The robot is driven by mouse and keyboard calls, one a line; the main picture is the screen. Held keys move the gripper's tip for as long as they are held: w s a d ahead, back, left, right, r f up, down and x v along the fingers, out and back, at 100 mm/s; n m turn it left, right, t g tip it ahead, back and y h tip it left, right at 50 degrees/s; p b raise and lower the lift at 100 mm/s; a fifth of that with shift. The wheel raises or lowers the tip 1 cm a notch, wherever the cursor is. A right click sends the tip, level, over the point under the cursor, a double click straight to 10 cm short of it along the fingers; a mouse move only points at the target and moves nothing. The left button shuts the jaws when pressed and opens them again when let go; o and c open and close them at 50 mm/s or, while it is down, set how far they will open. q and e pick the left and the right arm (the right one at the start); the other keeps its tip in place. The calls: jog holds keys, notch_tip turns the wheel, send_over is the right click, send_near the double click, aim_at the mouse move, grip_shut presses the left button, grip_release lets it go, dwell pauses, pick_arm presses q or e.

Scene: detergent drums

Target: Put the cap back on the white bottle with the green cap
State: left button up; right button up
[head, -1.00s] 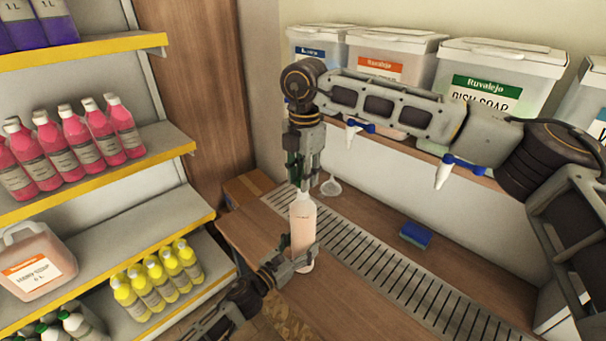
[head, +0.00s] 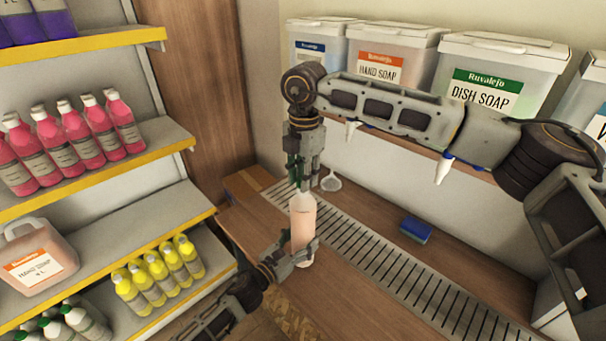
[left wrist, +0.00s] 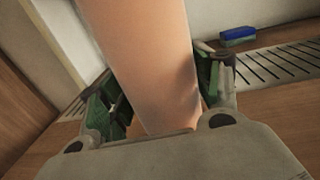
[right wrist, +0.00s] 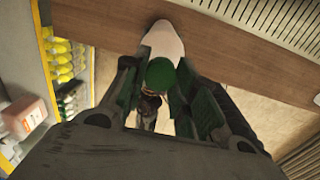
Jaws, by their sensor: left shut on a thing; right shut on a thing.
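The bottle (head: 303,228) has a pinkish body and a whitish top. It stands nearly upright over the wooden counter; I cannot tell whether its base touches it. My left gripper (head: 302,252) is shut around its lower body, which also fills the middle of the left wrist view (left wrist: 150,65). My right gripper (head: 305,186) points down directly above the bottle and is shut on the green cap (right wrist: 160,74). In the right wrist view the cap sits in front of the bottle's pale top (right wrist: 163,42). Whether the cap touches the neck is hidden.
A slotted drain grate (head: 385,265) runs along the counter, with a blue sponge (head: 415,230) and a small white funnel (head: 331,182) near it. Large soap drums (head: 495,75) stand on the ledge behind my right arm. Shelves of pink bottles (head: 80,140) and yellow bottles (head: 160,275) are at left.

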jog(key=shift+f, duration=0.5)
dwell(0.9)
pick_arm(q)
grip_shut()
pick_arm(e)
jog(key=shift+m, duration=2.1)
jog(key=m, duration=0.4)
jog(key=shift+a, duration=0.1)
jog(key=shift+o, duration=0.2)
jog(key=shift+s+a+m, duration=0.45)
jog(key=shift+a+m, duration=0.1)
jog(key=shift+m, duration=0.45)
pick_arm(q)
jog(key=shift+s, duration=0.1)
pick_arm(e)
jog(key=shift+s+a+f+m, duration=0.1)
jog(key=shift+s+f+m, duration=0.1)
jog(key=shift+m, duration=0.2)
jog(key=shift+o, duration=0.2)
jog(key=shift+f, duration=0.15)
